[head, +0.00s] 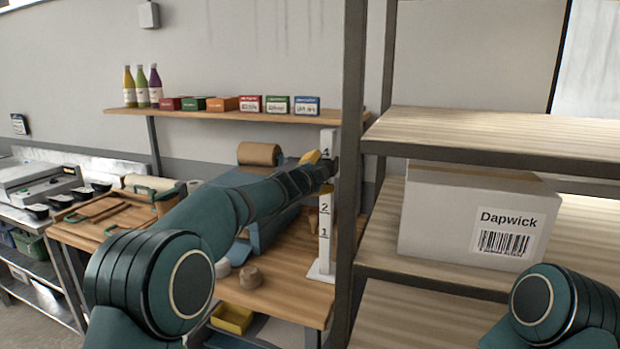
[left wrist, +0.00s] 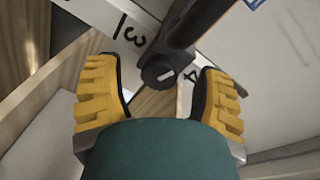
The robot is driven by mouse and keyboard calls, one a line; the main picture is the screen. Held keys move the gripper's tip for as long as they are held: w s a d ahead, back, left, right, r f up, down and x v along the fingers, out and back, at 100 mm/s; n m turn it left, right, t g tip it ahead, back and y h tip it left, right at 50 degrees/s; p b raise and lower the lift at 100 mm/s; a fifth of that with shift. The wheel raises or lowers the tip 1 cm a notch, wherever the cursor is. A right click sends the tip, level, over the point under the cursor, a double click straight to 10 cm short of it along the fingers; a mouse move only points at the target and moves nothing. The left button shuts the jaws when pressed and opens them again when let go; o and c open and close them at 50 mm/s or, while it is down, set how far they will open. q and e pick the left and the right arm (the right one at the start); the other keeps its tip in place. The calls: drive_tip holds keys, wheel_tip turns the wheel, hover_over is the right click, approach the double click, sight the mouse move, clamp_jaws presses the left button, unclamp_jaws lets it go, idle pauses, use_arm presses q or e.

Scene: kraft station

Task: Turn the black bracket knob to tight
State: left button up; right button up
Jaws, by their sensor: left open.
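The black bracket knob (left wrist: 160,74) shows in the left wrist view, round with a short white mark on its face. It joins a dark bracket arm (left wrist: 198,22) that runs up to the right. Behind it is a white post (head: 325,222) with black numbers. My left gripper (left wrist: 161,72) has its two yellow fingers open, one on each side of the knob, with visible gaps. In the head view my left gripper (head: 316,160) is at the post's upper part, and the knob is hidden there. My right gripper is out of view.
A dark shelf upright (head: 350,150) stands close right of the post. A carton marked Dapwick (head: 465,215) sits on the shelf rack. The wooden bench (head: 285,295) holds a brown paper roll (head: 259,154). A wall shelf (head: 230,115) carries bottles and small boxes.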

use_arm(q)
drive_tip(key=v, duration=1.1)
drive_tip(key=shift+s, duration=0.25)
drive_tip(key=shift+a, duration=0.2)
drive_tip(key=shift+c, duration=0.2)
